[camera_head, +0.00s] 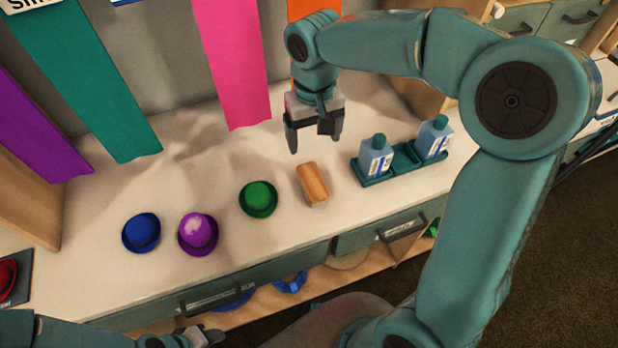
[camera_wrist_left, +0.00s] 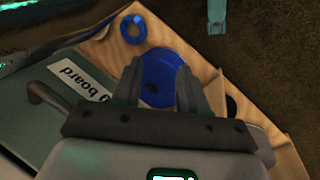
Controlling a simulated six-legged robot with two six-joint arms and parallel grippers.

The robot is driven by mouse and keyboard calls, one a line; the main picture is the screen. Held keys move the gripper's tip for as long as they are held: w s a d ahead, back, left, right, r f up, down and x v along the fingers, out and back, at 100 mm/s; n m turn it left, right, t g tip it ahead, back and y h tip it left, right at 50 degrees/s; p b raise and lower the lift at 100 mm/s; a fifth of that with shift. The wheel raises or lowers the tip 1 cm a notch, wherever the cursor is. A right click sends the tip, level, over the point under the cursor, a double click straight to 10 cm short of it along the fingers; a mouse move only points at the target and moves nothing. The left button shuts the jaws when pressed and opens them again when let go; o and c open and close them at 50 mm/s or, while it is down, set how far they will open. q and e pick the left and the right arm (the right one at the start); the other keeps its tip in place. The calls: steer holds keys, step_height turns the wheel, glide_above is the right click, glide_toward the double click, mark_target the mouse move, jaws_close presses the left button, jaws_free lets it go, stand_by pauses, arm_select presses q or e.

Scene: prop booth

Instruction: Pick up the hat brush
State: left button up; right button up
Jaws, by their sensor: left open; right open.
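The hat brush (camera_head: 313,184), a tan wooden block, lies on the pale counter right of the green hat in the head view. My right gripper (camera_head: 315,144) is open and empty, pointing down, above and slightly behind the brush, apart from it. My left gripper (camera_head: 207,335) is low at the bottom edge of the head view, in front of the counter. In the left wrist view its fingers (camera_wrist_left: 158,75) are apart with nothing held, in front of a blue round thing (camera_wrist_left: 157,78) on the lower wooden shelf.
Blue (camera_head: 141,233), purple (camera_head: 198,234) and green (camera_head: 258,199) hats stand left of the brush; the purple one has a pale patch. A teal tray (camera_head: 403,172) with two bottles (camera_head: 376,157) is to the right. Coloured cloth strips (camera_head: 233,60) hang behind.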

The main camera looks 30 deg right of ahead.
glide_above(313, 179)
steer(key=f, duration=0.9)
steer(key=shift+w+d, duration=0.1)
steer(key=shift+d, duration=0.1)
steer(key=shift+s+a+f, duration=0.15)
steer(key=shift+s+f, duration=0.05)
steer(key=shift+f, duration=0.25)
step_height(313, 179, down, 4)
steer(key=shift+w, duration=0.15)
steer(key=shift+f, duration=0.4)
steer(key=shift+a, duration=0.1)
steer(key=c, duration=1)
steer(key=shift+c, duration=0.4)
steer(key=shift+r, duration=0.1)
